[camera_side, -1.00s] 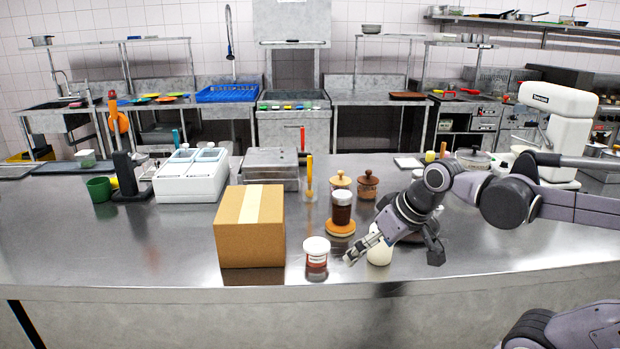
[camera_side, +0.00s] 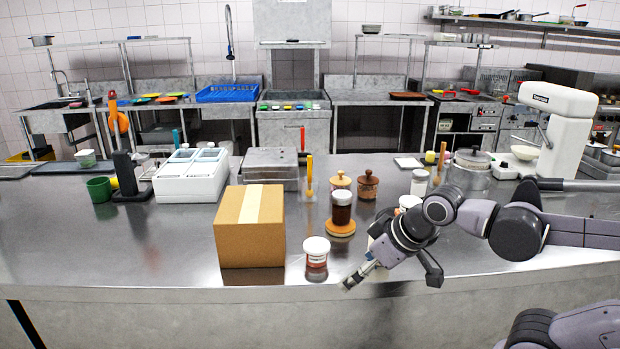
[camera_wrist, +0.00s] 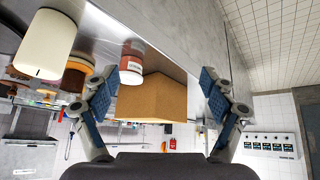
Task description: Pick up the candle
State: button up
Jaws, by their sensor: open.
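A cream-white cylinder with a small dark spot at its end, which looks like the candle (camera_wrist: 45,45), is at the upper left of the wrist view. It lies outside the space between my fingers, to the left of the left finger. In the side view it is mostly hidden behind my gripper (camera_side: 352,279). My gripper is low over the front part of the counter, tilted down to the left, right of the white-lidded tub (camera_side: 316,252). Its two blue-padded fingers are wide apart in the wrist view (camera_wrist: 161,85), with nothing held between them.
A cardboard box (camera_side: 249,230) stands left of the tub. Wooden-lidded jars (camera_side: 367,187) stand farther back. The counter's front edge (camera_side: 180,290) is close to my gripper.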

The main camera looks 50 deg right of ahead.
jog(key=w+d+r+n+g, duration=0.1)
jog(key=d+n+g, duration=0.1)
jog(key=d+n, duration=0.3)
jog(key=w+d+r+n+g+h, duration=0.1)
jog(key=w+d+r+n+g, duration=0.1)
jog(key=d+n, duration=0.4)
jog(key=w+d+r+n+g, duration=0.1)
jog(key=w+d+n, duration=0.1)
jog(key=d+n, duration=0.3)
jog(key=shift+w+d+r+n+g+h, duration=0.1)
jog(key=shift+r+n+g+h, duration=0.1)
jog(key=shift+n, duration=0.4)
jog(key=shift+d+r+n+g+h, duration=0.1)
jog(key=shift+n+g, duration=0.1)
jog(key=shift+n, duration=0.4)
jog(key=shift+d+n+g, duration=0.3)
jog(key=shift+d+n, duration=0.25)
jog(key=shift+n, duration=0.05)
jog(key=shift+d+f, duration=0.2)
jog(key=shift+f, duration=0.3)
jog(key=f, duration=0.4)
jog(key=shift+w+d, duration=0.15)
jog(key=shift+d, duration=0.05)
jog(key=shift+w+f, duration=0.1)
jog(key=shift+f, duration=2.8)
jog(key=c, duration=1.4)
